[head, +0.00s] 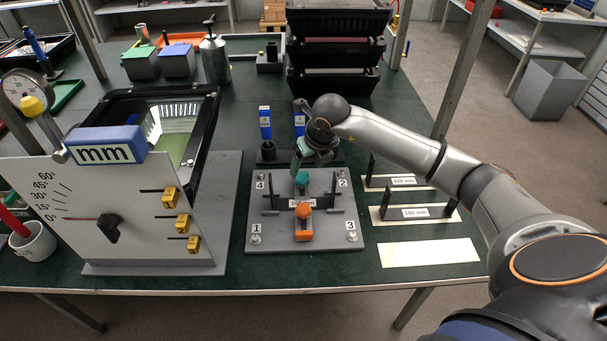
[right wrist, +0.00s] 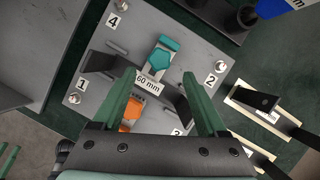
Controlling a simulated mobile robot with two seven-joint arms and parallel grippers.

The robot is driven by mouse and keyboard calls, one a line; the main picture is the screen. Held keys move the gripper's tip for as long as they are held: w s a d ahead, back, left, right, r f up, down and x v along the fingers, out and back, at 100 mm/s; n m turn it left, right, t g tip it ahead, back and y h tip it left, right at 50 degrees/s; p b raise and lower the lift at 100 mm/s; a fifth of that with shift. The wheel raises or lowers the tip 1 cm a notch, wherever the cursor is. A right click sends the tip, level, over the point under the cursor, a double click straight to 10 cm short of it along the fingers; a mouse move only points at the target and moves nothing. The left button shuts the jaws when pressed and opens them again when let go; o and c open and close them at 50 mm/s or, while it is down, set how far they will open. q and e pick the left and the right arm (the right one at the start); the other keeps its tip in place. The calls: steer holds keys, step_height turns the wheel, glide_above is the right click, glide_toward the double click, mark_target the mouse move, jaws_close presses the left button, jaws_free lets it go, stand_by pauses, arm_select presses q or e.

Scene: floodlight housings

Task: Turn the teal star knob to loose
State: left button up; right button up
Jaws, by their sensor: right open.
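The teal star knob (head: 302,179) stands near the back middle of a grey plate (head: 262,232) with corners numbered 1 to 4. In the right wrist view the teal knob (right wrist: 160,60) shows just beyond the tips of my right gripper (right wrist: 158,77). The green fingers are wide apart and hold nothing. In the head view my right gripper (head: 302,160) is above and behind the knob. No loose mark is readable. Two green strips at the lower left edge of the right wrist view may be my left gripper (right wrist: 8,160); its state is unclear.
An orange clamp (head: 304,226) and dark upright brackets stand on the plate, by a label partly reading 60 mm. A dial panel with a blue mm block (head: 105,146) is to the left. Gauge holders (head: 416,212) lie to the right. Blue-handled tools (head: 265,124) stand behind.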

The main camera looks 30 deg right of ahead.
mark_target(302, 178)
steer(key=x, duration=0.6)
steer(key=shift+w, duration=0.1)
jaws_close()
stand_by(0.5)
